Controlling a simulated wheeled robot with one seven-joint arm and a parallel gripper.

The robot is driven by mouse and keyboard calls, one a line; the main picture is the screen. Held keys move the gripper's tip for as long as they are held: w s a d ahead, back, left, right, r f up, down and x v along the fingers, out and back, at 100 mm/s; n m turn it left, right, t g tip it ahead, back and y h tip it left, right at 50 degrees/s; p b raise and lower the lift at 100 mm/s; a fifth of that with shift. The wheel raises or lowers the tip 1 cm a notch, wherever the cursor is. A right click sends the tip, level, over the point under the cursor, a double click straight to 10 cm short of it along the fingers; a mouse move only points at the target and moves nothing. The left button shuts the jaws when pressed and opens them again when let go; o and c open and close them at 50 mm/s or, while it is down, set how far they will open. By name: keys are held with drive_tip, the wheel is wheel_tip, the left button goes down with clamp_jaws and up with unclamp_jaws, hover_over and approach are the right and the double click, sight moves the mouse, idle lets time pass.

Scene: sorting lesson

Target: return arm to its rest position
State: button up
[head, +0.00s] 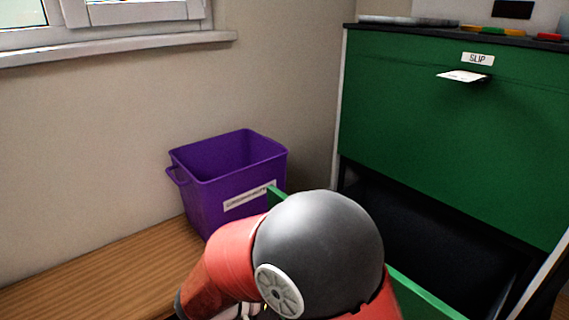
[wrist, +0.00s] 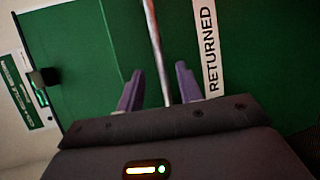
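My gripper (wrist: 158,68) shows in the wrist view with its two purple-grey fingers spread apart and nothing held between them. A thin metal bar (wrist: 152,30) runs through the gap in the picture, touching neither finger; its depth is hard to judge. Beyond are green panels and a white label (wrist: 207,45) reading "RETURNED". In the head view my red and dark grey arm fills the lower middle and hides my gripper.
A purple bin (head: 228,185) with a white label stands on the wooden surface (head: 110,270) beside my arm. A green cabinet (head: 450,125) with a "SLIP" slot and a dark opening below stands at right. A green edge (head: 425,297) lies close beside my arm.

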drive_tip(key=s+d+r+m+t+y+p, duration=0.1)
drive_tip(key=s+d+r+m+y+p, duration=0.2)
drive_tip(key=s+d+r+y, duration=0.7)
wheel_tip(320, 180, up, 3)
drive_tip(key=y+p, duration=0.2)
drive_tip(key=y, duration=0.3)
drive_tip(key=shift+m+t, duration=0.4)
